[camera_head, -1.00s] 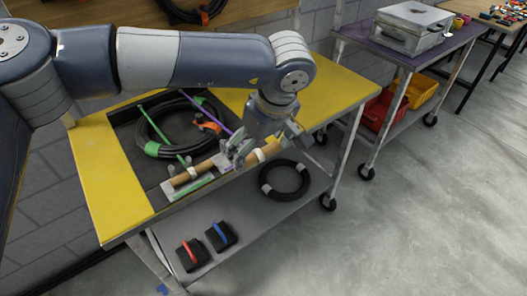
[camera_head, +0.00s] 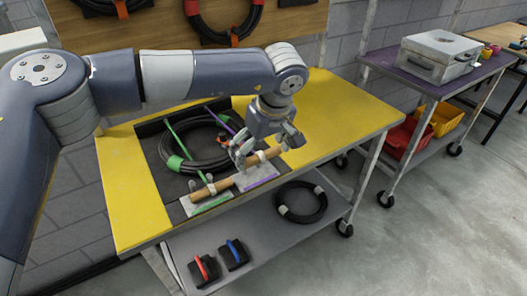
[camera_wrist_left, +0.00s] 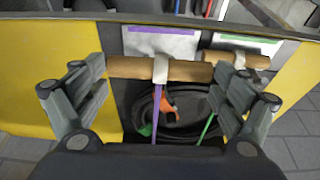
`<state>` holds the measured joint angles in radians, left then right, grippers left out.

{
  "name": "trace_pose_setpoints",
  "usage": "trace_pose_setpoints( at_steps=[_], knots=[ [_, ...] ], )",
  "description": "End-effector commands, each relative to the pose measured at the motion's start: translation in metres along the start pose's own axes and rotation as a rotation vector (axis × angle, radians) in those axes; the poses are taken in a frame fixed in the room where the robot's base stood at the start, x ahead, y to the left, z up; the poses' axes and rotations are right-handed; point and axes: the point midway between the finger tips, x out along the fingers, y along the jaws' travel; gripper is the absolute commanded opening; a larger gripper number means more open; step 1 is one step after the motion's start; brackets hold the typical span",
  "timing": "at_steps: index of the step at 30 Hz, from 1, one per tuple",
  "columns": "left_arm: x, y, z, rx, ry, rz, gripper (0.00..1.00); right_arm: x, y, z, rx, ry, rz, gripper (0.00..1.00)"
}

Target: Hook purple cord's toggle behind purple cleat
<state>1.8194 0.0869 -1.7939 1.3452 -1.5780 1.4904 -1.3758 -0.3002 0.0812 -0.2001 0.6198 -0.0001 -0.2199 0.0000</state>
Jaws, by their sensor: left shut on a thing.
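The purple cord's wooden toggle (camera_wrist_left: 130,68) lies crosswise between the fingers of my left gripper (camera_wrist_left: 158,95), a finger at each end. The head view also shows my left gripper (camera_head: 268,143) over the tray's front edge. The purple cord (camera_wrist_left: 156,105) runs from the toggle's middle into the tray. Exact contact between toggle and cleat is unclear. My right gripper is out of view.
Beside it, another wooden toggle (camera_head: 200,193) lies at the green-marked plate (camera_head: 212,204), with a green cord (camera_head: 173,138). A coiled black cable (camera_head: 165,150) fills the tray. The yellow bench top (camera_head: 340,115) is clear on the right. A lower shelf holds another coil (camera_head: 301,217).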

Motion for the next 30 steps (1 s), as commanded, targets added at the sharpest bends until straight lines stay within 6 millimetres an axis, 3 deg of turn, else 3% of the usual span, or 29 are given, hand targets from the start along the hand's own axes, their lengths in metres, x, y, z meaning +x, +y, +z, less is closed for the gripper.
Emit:
trace_pose_setpoints(
  at_steps=[7, 17, 25, 30],
  knots=[
    [0.004, 0.000, 0.003, 0.001, -0.002, 0.000, 0.67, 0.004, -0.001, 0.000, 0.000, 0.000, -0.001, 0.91],
    [0.035, 0.000, 0.011, 0.001, -0.001, 0.001, 0.67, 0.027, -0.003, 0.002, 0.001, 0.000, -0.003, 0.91],
    [0.061, 0.000, 0.018, 0.001, -0.003, 0.001, 0.67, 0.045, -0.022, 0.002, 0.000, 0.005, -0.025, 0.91],
    [0.064, 0.000, 0.019, 0.001, -0.001, 0.001, 0.67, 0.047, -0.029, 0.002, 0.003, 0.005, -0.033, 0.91]
  ],
)
